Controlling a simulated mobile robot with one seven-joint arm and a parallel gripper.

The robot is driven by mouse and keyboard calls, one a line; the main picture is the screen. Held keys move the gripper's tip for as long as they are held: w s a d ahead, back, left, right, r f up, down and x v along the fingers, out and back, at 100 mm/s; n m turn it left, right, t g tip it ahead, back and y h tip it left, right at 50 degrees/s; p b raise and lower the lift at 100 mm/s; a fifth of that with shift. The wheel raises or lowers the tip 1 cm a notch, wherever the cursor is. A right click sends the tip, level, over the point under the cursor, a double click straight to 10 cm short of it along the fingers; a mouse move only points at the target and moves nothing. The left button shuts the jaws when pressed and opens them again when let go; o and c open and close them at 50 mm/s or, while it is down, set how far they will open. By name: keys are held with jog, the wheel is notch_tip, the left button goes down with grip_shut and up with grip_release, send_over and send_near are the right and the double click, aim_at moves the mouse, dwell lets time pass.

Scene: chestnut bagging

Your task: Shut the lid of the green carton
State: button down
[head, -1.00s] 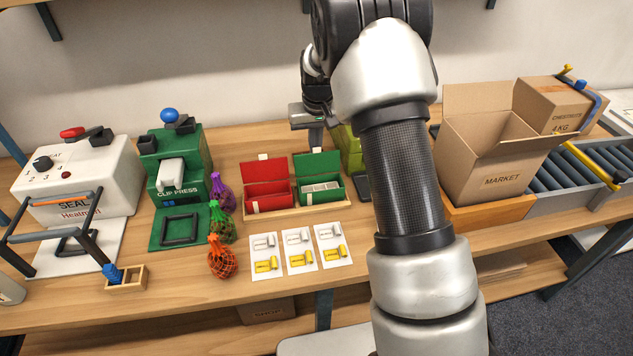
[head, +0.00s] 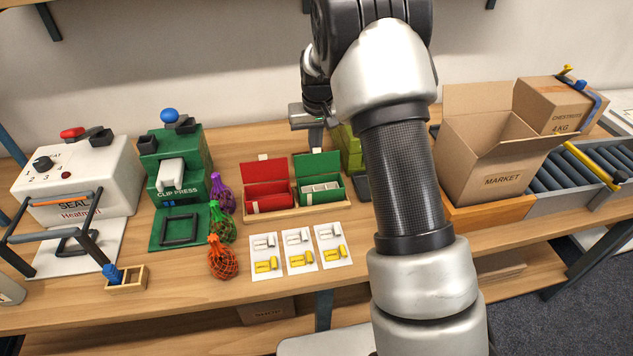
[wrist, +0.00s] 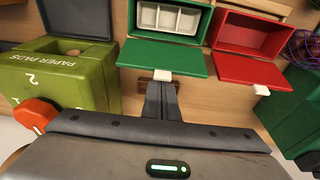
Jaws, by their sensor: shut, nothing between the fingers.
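The green carton (head: 319,196) sits in a wooden holder, with its lid (head: 316,165) standing open at the back. In the wrist view the green carton (wrist: 170,34) shows white compartments inside, and its lid (wrist: 162,57) carries a white tab (wrist: 162,75). My gripper (wrist: 162,84) is shut and empty, with its fingertips close to the tab on the lid's outer side; I cannot tell whether they touch. In the head view my gripper (head: 315,142) is behind the green lid, partly hidden by it.
A red carton (head: 268,200) with its lid open stands left of the green one. An olive paper pads box (wrist: 72,75) is close beside my gripper. Net bags (head: 222,256), the clip press (head: 175,165) and a market box (head: 495,170) stand around.

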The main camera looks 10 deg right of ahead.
aim_at(318, 165)
jog(key=shift+s, duration=0.2)
dwell(0.4)
jog(key=shift+s+b, duration=0.55)
jog(key=shift+s, duration=1.45)
notch_tip(318, 165, up, 7)
jog(key=p, duration=0.5)
